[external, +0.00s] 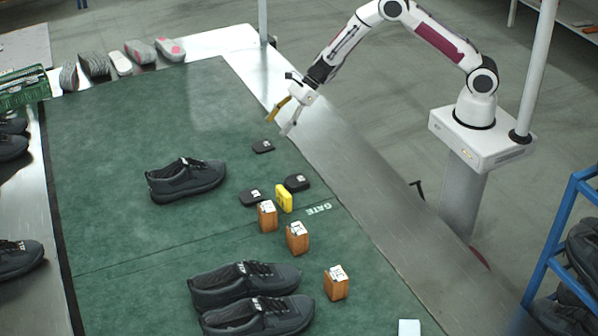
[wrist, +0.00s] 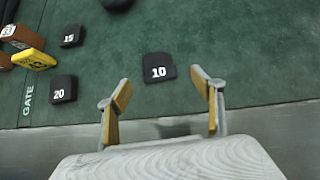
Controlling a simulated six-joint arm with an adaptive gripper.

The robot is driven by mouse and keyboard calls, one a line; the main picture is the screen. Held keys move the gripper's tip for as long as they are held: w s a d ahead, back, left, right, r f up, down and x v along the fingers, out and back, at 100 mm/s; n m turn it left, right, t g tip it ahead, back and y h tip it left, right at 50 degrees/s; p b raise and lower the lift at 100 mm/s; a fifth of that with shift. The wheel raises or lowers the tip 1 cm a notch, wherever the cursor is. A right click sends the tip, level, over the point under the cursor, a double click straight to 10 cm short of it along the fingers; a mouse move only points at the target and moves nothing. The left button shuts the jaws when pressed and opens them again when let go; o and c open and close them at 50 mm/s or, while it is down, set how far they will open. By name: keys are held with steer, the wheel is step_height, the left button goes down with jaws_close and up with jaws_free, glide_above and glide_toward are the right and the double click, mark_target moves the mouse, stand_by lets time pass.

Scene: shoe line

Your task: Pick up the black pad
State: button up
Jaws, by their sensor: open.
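Three black pads lie flat on the green mat. The pad marked 10 (external: 263,146) lies apart from the others, nearest my gripper; it shows in the wrist view (wrist: 159,66) just beyond the fingertips, between their lines. The pad marked 20 (external: 297,182) and the pad marked 15 (external: 250,198) lie beside a yellow block; the wrist view shows both, 20 (wrist: 63,89) and 15 (wrist: 72,36), at left. My gripper (external: 281,117) is open and empty above the mat's right edge. Its two yellow-lined fingers (wrist: 161,95) are spread wide in the wrist view.
The yellow block (external: 284,198) and several wooden blocks (external: 298,238) stand near the GATE line. A dark shoe (external: 187,180) sits left of the pads; a pair (external: 258,311) sits in front. The green mat (external: 130,120) is clear behind. A metal edge (external: 350,165) runs along the right.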

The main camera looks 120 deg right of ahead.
mark_target(263, 145)
steer(key=shift+x, duration=0.95)
steer(key=shift+w+f, duration=0.1)
steer(key=shift+f, duration=0.05)
steer(key=shift+a+x, duration=0.15)
steer(key=shift+x, duration=0.5)
steer(key=shift+a+x, duration=0.15)
steer(key=shift+x, duration=1.6)
steer(key=shift+f, duration=0.1)
steer(key=c, duration=1.2)
